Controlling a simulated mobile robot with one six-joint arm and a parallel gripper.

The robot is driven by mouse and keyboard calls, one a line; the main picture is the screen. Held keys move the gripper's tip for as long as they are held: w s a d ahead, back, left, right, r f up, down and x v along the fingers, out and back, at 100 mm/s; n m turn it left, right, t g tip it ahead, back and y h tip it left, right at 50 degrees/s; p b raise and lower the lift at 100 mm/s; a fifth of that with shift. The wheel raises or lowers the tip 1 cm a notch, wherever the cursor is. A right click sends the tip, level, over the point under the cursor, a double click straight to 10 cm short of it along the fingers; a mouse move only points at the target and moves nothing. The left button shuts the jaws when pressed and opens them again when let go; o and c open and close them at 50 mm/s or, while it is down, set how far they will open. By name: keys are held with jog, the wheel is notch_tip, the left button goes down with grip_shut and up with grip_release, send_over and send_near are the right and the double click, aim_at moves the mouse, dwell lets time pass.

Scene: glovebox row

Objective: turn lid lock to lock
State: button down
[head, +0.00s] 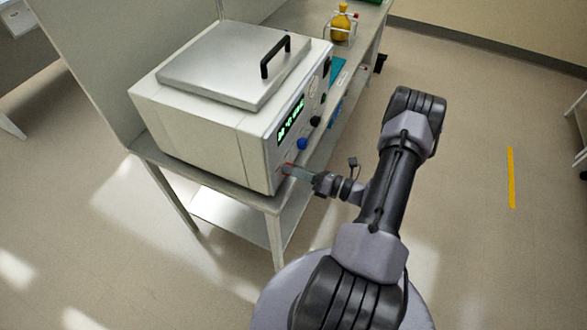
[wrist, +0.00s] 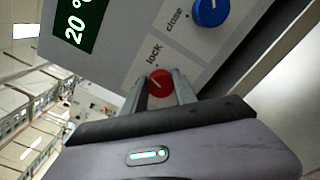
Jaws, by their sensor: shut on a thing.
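The lid lock is a small red knob (wrist: 159,83) on the front panel of a white benchtop device (head: 190,120). The word "lock" is printed beside it in the wrist view. My gripper (wrist: 160,88) is shut on the red knob, with one finger on each side of it. In the head view my gripper (head: 291,170) reaches the lower near corner of the panel, and the knob is mostly hidden there. The knob's pointer mark is too small to read. The device's metal lid (head: 215,65) with a black handle (head: 275,55) lies closed on top.
A blue knob (wrist: 211,12) marked "close" sits near the red one; it also shows in the head view (head: 302,144). A green display (wrist: 78,22) is beside them. The bench (head: 262,200) continues behind, with a yellow flask (head: 342,24).

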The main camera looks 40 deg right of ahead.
jog(key=m, duration=0.5)
jog(key=shift+f+m, duration=0.1)
jog(key=shift+m, duration=0.2)
dwell(0.4)
jog(key=c, duration=1)
grip_release()
jog(key=shift+d, duration=0.1)
jog(key=p+v, duration=0.2)
jog(key=v, duration=1.5)
jog(key=shift+s+p, duration=0.25)
jog(key=shift+p, duration=0.1)
